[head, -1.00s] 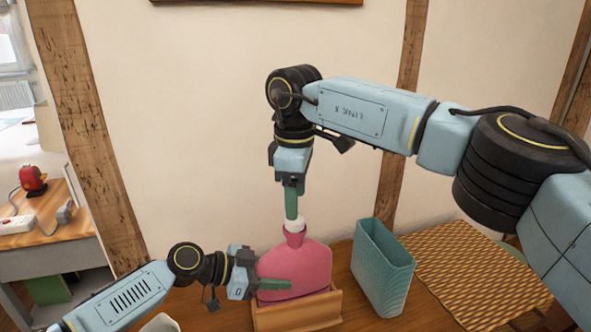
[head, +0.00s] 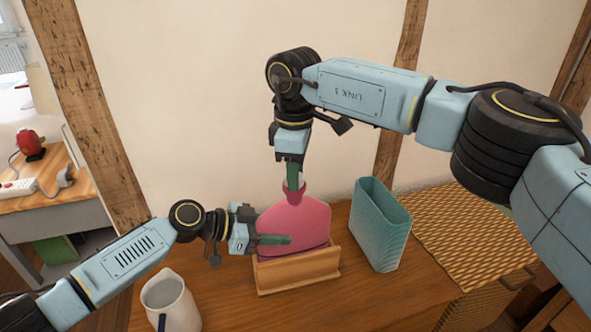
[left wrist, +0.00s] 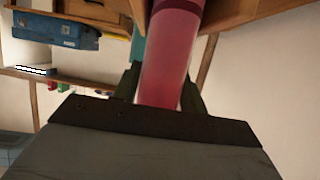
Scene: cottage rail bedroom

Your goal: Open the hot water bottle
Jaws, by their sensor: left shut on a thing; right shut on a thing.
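The pink hot water bottle (head: 296,222) stands upright in a low wooden holder (head: 298,274) on the table. My left gripper (head: 275,240) is shut on the bottle's body from the left. In the left wrist view the pink body (left wrist: 176,55) lies between its green fingers.
A teal ribbed container (head: 380,228) stands close to the right of the bottle. A woven mat or basket top (head: 480,240) lies further right. A white jug (head: 170,303) stands at the front left. Bare table shows in front of the holder. The wall is behind.

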